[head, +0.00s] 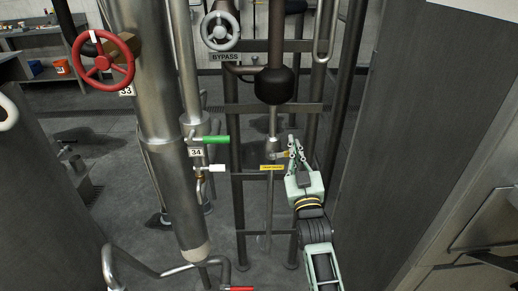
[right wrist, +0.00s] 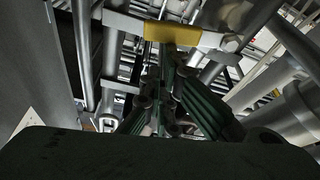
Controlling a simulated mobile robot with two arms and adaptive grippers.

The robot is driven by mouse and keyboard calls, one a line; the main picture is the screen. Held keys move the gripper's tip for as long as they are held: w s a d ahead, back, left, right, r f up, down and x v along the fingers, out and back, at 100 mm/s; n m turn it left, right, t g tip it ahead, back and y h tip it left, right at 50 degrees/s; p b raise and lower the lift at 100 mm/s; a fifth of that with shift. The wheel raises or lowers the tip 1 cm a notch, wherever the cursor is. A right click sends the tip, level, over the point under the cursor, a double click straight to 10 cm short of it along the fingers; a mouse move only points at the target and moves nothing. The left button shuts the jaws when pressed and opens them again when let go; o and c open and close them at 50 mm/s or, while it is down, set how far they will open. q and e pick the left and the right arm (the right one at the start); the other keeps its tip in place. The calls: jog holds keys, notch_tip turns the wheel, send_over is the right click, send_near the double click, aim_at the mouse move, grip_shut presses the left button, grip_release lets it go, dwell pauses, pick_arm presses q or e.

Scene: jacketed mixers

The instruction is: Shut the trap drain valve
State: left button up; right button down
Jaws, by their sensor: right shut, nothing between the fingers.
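The dark, rounded trap body (head: 273,85) hangs on a vertical pipe in the middle of the head view. In the right wrist view a yellow piece (right wrist: 172,33) lies beyond the fingers. Whether they touch the valve cannot be told. My left gripper is out of view.
To the left are a green lever (head: 213,139), a white lever (head: 216,168) and a red lever (head: 238,288). A grey bypass handwheel (head: 220,31) and a red handwheel (head: 103,60) are higher up. Dark frame posts surround the valve; a large grey wall (head: 410,130) stands right.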

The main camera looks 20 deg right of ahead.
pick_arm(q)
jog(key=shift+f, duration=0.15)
pick_arm(e)
jog(key=shift+s+d+f, duration=0.1)
jog(key=shift+d+f, duration=0.35)
jog(key=shift+f, duration=0.2)
notch_tip(320, 180, up, 4)
jog(key=p, duration=0.4)
pick_arm(q)
jog(key=b, duration=0.1)
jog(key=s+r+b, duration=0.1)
jog(key=b, duration=0.1)
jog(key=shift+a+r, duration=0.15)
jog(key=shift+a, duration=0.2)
pick_arm(e)
jog(key=v, duration=1)
jog(key=shift+a, duration=0.3)
